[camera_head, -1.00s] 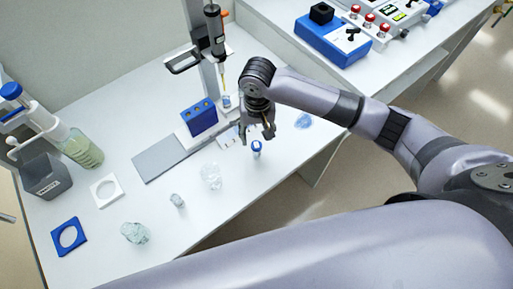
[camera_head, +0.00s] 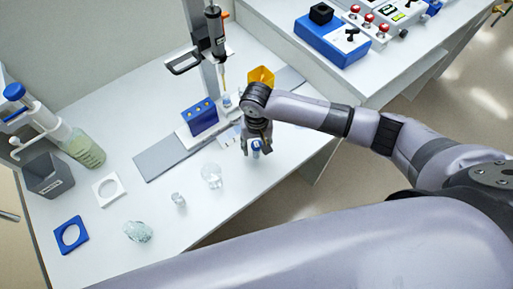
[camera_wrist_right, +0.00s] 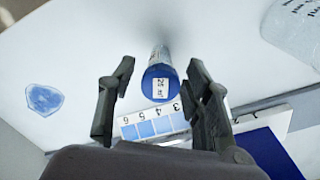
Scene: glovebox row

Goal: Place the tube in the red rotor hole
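The tube (camera_head: 255,152) with a blue cap stands near the front right edge of the white bench. In the right wrist view its blue cap (camera_wrist_right: 160,84) bears a white label and faces the camera. My right gripper (camera_head: 257,143) is above and around the tube's top. In the right wrist view my right gripper (camera_wrist_right: 160,70) is open, with one finger on each side of the cap and a gap on both sides. My left gripper is not in view. I see no red rotor hole in these views.
A blue block with holes (camera_head: 200,118) stands behind the gripper, by a pipette stand (camera_head: 208,70). A clear glass vessel (camera_head: 211,175) is left of the tube. An orange piece (camera_head: 261,76) is behind my arm. A numbered strip (camera_wrist_right: 152,124) lies near the tube.

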